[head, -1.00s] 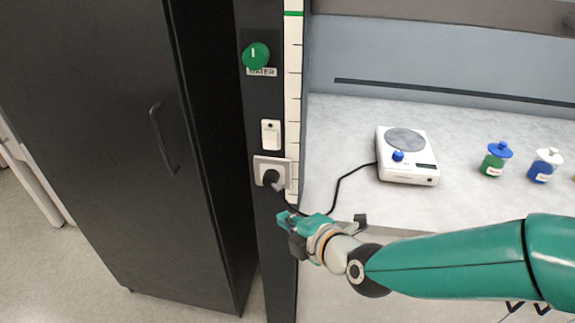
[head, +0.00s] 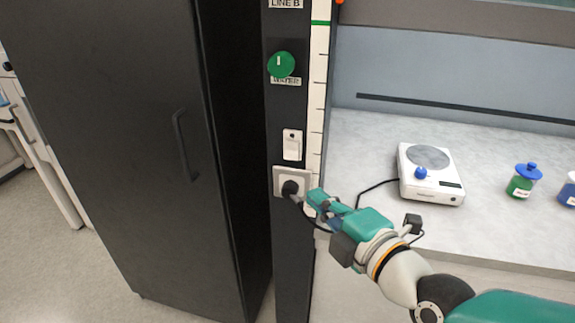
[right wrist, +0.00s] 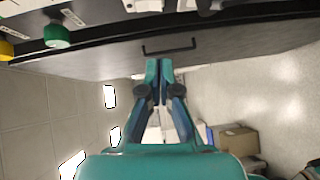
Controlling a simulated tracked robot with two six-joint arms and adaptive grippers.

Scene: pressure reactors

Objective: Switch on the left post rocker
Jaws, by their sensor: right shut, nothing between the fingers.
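The rocker (head: 292,145) is a small white switch on the dark left post (head: 292,250), above a white socket (head: 304,174) with a black plug (head: 291,188) in it. My right gripper (head: 314,196) is shut and empty. In the head view its fingertips appear just right of the plug and below the rocker; I cannot tell whether they touch anything. The right wrist view also shows the shut fingers (right wrist: 159,66). White fittings lie at that view's top edge, but I cannot tell which is the rocker. My left gripper is not in view.
A green WATER knob (head: 281,64) sits above the rocker. A black cabinet (head: 120,130) stands left of the post. A white hotplate (head: 430,184) stands on the grey bench (head: 370,135), its cable running toward the plug. A green jar (head: 522,184) stands further right.

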